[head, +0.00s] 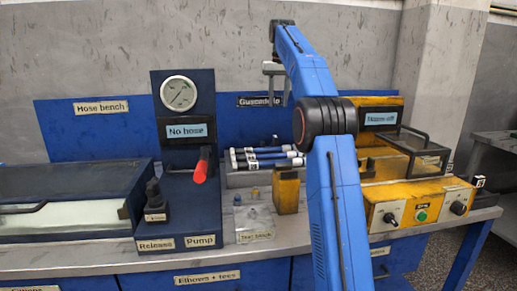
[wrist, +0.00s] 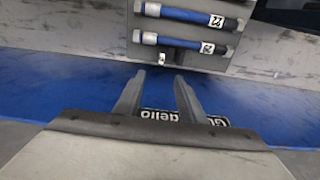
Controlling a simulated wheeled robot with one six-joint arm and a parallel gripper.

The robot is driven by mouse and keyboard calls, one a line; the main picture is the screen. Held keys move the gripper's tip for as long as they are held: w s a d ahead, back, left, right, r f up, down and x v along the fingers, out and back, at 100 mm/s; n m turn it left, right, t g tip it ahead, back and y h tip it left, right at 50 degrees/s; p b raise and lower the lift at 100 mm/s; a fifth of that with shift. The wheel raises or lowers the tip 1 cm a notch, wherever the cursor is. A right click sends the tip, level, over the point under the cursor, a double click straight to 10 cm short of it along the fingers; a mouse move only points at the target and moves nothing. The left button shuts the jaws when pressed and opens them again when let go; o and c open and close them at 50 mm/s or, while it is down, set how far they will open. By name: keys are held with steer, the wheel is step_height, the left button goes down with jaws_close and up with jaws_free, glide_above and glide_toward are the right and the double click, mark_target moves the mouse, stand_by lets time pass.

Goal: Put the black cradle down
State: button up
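My gripper (head: 278,96) hangs from the blue arm above the back of the bench, in front of the blue back panel. In the wrist view its two grey fingers (wrist: 160,77) are apart, with blue panel and a small grey bracket visible between and beyond them. Nothing is seen held between them. I cannot make out a black cradle for certain in either view. Blue hoses with pale and dark ends (head: 265,158) lie on a grey rack (head: 238,179) below the gripper. Two hoses (wrist: 185,15) also show in the wrist view, apart from the fingers.
The dark blue hose bench with gauge (head: 178,93) and red-ended handle (head: 201,170) stands left. A yellow block (head: 286,194) and small fittings (head: 253,192) sit in front of the rack. A yellow machine (head: 420,205) stands right. Grey bench top is bare at front (head: 300,232).

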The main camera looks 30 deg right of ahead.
steer(key=f, duration=0.1)
glide_toward(275, 136)
steer(key=f, duration=0.5)
steer(key=shift+d+f, duration=0.2)
steer(key=shift+f, duration=0.05)
steer(key=f, duration=0.3)
steer(key=shift+w+a+f, duration=0.25)
steer(key=shift+f, duration=0.15)
steer(key=shift+w+f, duration=0.1)
steer(key=shift+f, duration=0.6)
jaws_close()
